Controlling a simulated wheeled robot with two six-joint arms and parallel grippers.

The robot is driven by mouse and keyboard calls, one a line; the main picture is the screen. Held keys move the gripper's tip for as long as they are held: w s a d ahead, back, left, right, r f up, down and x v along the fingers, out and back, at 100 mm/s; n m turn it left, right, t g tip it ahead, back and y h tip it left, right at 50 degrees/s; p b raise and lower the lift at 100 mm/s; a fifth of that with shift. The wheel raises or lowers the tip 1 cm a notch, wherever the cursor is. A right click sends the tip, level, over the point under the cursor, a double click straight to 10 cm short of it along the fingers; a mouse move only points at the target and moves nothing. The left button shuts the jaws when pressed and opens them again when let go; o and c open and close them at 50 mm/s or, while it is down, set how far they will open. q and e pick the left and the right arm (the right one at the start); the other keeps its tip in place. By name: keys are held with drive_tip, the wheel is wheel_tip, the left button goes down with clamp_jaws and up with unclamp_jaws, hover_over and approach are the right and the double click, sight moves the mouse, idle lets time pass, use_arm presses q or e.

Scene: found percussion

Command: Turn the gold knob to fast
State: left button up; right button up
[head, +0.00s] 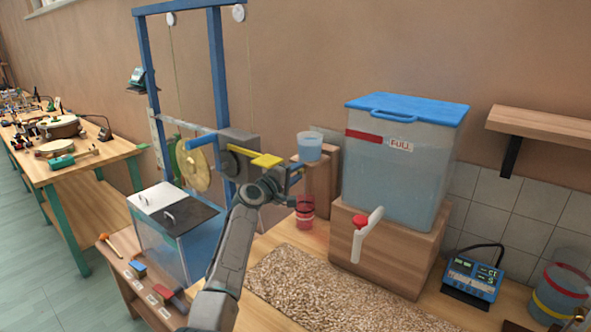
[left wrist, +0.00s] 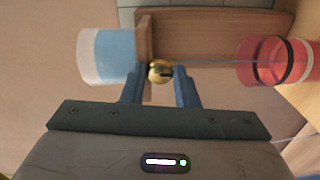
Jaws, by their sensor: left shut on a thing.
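The gold knob (left wrist: 160,72) shows in the left wrist view as a small round brass piece with a dark slot, in front of a wooden block (left wrist: 210,38). My left gripper (left wrist: 160,88) has its two blue fingers on either side of the knob and is shut on it. In the head view my left gripper (head: 297,173) points at the wooden stand (head: 326,165), and the knob is hidden there. I cannot read any speed marking or tell the knob's setting. My right gripper is in neither view.
A clear cup of blue water (head: 309,148) stands close by the gripper, and a red cup (head: 304,212) is just below. A lidded water tank (head: 398,160) with a red-handled tap stands right. A blue frame with a gold disc (head: 193,168) stands left. A pebble mat (head: 330,290) lies in front.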

use_arm(q)
drive_tip(key=shift+f+n+p, duration=0.1)
drive_tip(key=shift+n+p, duration=0.2)
drive_tip(key=shift+n, duration=0.2)
drive_tip(key=o, duration=1)
drive_tip(key=b+v, duration=0.1)
drive_tip(key=v, duration=0.9)
drive_tip(key=shift+s+a, duration=0.25)
drive_tip(key=shift+s, duration=0.05)
